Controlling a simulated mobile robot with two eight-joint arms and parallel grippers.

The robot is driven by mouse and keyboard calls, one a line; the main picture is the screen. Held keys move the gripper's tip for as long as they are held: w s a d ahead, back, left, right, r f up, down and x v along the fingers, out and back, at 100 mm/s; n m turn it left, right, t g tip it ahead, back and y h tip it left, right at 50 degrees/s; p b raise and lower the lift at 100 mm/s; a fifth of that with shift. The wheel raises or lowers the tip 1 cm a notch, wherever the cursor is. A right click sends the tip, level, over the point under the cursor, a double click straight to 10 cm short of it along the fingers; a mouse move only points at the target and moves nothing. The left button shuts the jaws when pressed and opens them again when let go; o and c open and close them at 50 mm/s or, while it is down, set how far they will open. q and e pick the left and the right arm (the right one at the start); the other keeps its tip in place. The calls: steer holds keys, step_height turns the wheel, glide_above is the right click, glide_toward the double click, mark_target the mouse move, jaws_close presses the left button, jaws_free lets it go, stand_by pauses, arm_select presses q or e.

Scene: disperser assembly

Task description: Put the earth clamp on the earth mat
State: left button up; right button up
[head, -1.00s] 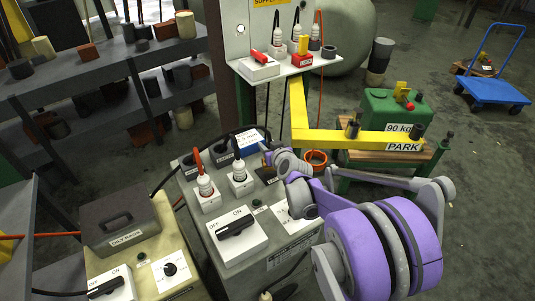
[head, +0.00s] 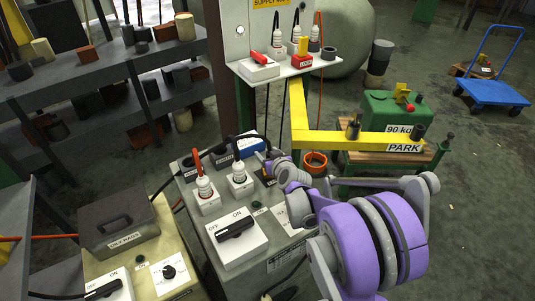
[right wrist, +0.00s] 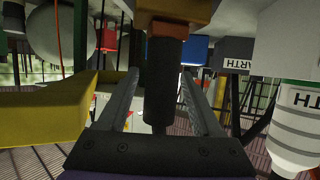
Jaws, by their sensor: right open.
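My right gripper (head: 266,159) reaches in over the back right corner of the grey cabinet in the head view, and its fingers are small there. In the right wrist view my right gripper (right wrist: 160,105) is open. A dark cylindrical handle (right wrist: 163,85) with a brass-coloured block (right wrist: 180,10) above it, probably the earth clamp, stands between the two fingers, with a gap visible on the right. In the head view the gripper mostly hides this piece. I cannot make out the earth mat for certain. My left gripper is not in view.
The grey cabinet (head: 268,253) carries a black OFF/ON switch (head: 236,228), white bushings (head: 239,181) with cables and a blue labelled box (head: 252,143). A yellow PARK beam (head: 345,138) crosses just behind my right arm. An orange ring-like pot (head: 316,162) is close by.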

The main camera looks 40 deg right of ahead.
steer(key=shift+r, duration=0.1)
steer(key=shift+s+a+r, duration=0.1)
steer(key=shift+s+r, duration=0.05)
steer(key=shift+s, duration=0.05)
steer(key=p+v, duration=0.2)
steer(key=v, duration=0.9)
steer(key=shift+s, duration=0.3)
